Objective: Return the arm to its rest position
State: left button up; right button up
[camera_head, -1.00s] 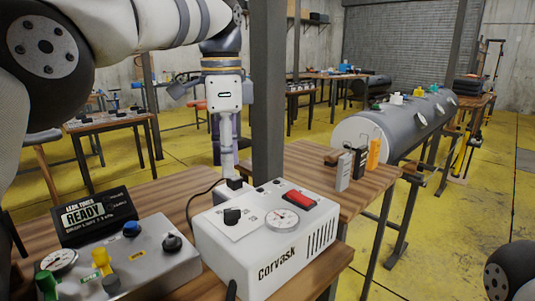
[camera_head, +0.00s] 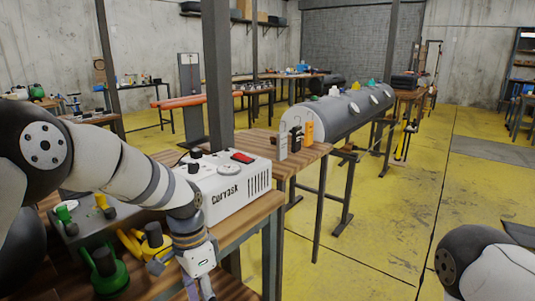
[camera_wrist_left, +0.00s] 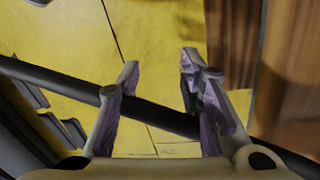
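My left arm (camera_head: 120,165) comes in from the left and bends down over the near wooden table. Its gripper (camera_head: 202,290) hangs by the table's front edge, its tips partly cut off by the frame's bottom. In the left wrist view the gripper's two fingers (camera_wrist_left: 158,72) stand apart with nothing between them but yellow floor and a dark bar beyond. My right arm (camera_head: 480,265) shows only in part at the lower right; its gripper is out of the picture.
The white Corvask box (camera_head: 232,200) stands on the table behind my left forearm. Green (camera_head: 105,275) and yellow (camera_head: 154,240) fittings stand close to the left gripper. A dark post (camera_head: 217,70) rises behind the box. A grey tank (camera_head: 335,112) lies beyond. Yellow floor at right is open.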

pick_arm(q)
jog(key=s+a+f+n, duration=0.3)
jog(key=s+f+n, duration=0.2)
jog(key=s+f, duration=1.4)
jog(key=s+a+r+n, duration=0.1)
jog(key=s+a+n, duration=0.1)
jog(key=s, duration=0.9)
jog(key=s+a+r+n+g+y, duration=0.1)
jog(key=s+a+r+n, duration=0.1)
jog(key=s, duration=0.9)
jog(key=shift+a+n, duration=0.8)
jog(key=shift+a, duration=0.15)
